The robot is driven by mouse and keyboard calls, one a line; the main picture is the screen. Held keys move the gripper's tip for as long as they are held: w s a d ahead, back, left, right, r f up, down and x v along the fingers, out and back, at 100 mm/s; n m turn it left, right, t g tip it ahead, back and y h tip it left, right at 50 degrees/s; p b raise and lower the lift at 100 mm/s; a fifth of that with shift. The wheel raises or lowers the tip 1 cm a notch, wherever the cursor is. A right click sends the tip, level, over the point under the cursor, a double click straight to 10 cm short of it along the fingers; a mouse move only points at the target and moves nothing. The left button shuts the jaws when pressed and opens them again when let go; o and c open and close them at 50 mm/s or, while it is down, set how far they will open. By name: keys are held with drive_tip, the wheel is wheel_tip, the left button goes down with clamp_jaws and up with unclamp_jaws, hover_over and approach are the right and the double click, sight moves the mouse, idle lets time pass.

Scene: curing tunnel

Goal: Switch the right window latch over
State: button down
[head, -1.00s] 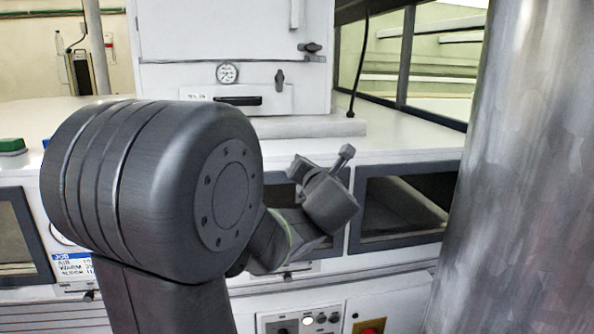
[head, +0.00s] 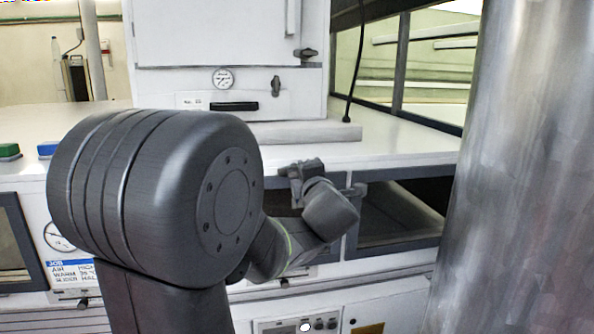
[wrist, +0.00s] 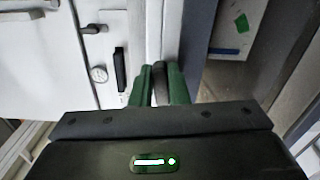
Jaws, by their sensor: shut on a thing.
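In the wrist view, my gripper (wrist: 159,84) has two green fingers close together on a dark rounded lever, the right window latch (wrist: 160,72). The latch sits between the fingertips, beside a pale frame strip. In the head view, my gripper (head: 303,168) is at the front of the white tunnel, by the left edge of the right window (head: 400,240). This window has a dark grey frame and a dim interior. My wrist and arm hide the latch in the head view, so its exact angle cannot be told.
A white cabinet (head: 160,85) with a gauge (head: 223,79) and black handle (head: 234,106) stands on the tunnel top. A large metal cylinder (head: 520,200) fills the right side. A control panel (head: 300,322) is below. Green (head: 9,150) and blue (head: 48,149) blocks lie at left.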

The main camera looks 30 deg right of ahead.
drive_tip(key=shift+a+f+m, duration=0.1)
drive_tip(key=shift+m, duration=0.5)
drive_tip(key=c, duration=1.4)
unclamp_jaws()
drive_tip(key=shift+w+a, duration=0.1)
drive_tip(key=shift+a, duration=0.05)
drive_tip(key=v, duration=1.4)
drive_tip(key=shift+b, duration=0.3)
